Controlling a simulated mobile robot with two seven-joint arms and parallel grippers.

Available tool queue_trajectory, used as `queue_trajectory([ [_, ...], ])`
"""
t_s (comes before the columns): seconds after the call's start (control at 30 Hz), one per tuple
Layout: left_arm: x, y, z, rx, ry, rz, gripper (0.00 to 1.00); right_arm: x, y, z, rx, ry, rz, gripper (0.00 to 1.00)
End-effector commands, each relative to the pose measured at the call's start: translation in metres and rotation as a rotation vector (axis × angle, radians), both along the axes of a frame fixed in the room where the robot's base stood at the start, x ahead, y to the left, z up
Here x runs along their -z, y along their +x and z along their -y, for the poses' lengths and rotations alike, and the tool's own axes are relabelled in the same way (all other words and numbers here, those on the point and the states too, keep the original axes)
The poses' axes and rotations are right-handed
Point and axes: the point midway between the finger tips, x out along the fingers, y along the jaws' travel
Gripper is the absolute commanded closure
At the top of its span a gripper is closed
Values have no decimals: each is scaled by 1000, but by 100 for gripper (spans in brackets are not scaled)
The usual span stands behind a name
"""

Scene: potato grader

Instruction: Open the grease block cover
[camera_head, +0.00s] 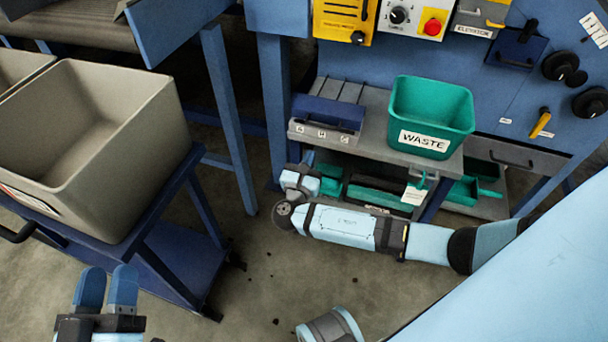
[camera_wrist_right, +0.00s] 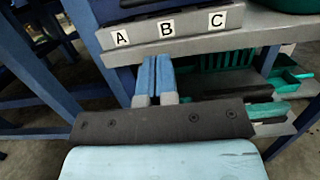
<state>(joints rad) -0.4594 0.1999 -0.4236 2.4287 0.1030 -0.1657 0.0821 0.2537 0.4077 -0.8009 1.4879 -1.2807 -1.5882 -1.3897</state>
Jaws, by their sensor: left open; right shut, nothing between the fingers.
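A dark blue cover with a bar handle (camera_head: 328,112) lies on the front of the grey block marked A, B and C (camera_head: 322,134); its lower edge shows in the right wrist view (camera_wrist_right: 145,5). A second dark blue lidded box with a handle (camera_head: 516,48) is on the blue panel. I cannot tell which is the grease block cover. My right gripper (camera_head: 308,158) is shut and empty, just below the A-B-C block's front face. In the right wrist view its fingers (camera_wrist_right: 154,68) point at that face near B. My left gripper (camera_head: 107,270) is open and empty at lower left, far from both covers.
A green WASTE bin (camera_head: 432,105) stands on the bench right of the block. Green trays (camera_head: 378,192) sit on the shelf below. A large beige crate (camera_head: 150,110) on a blue cart (camera_head: 165,230) stands at left.

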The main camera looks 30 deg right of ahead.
Motion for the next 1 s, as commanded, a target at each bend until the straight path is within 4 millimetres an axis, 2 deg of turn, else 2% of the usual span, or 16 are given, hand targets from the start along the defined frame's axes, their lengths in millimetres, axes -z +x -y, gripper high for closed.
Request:
queue_trajectory([
  [0.1,14,1,1,8,14,-31,57,-3,16,20,2,-1,3,100],
  [0.3,22,2,2,18,30,-61,57,-27,26,31,1,1,2,100],
  [0.5,25,2,2,20,36,-73,57,-37,29,35,0,1,0,100],
  [0.83,25,2,2,21,36,-74,57,-37,29,35,1,2,-1,100],
  [1.0,16,2,2,18,31,-62,57,-41,29,35,1,10,-8,100],
])
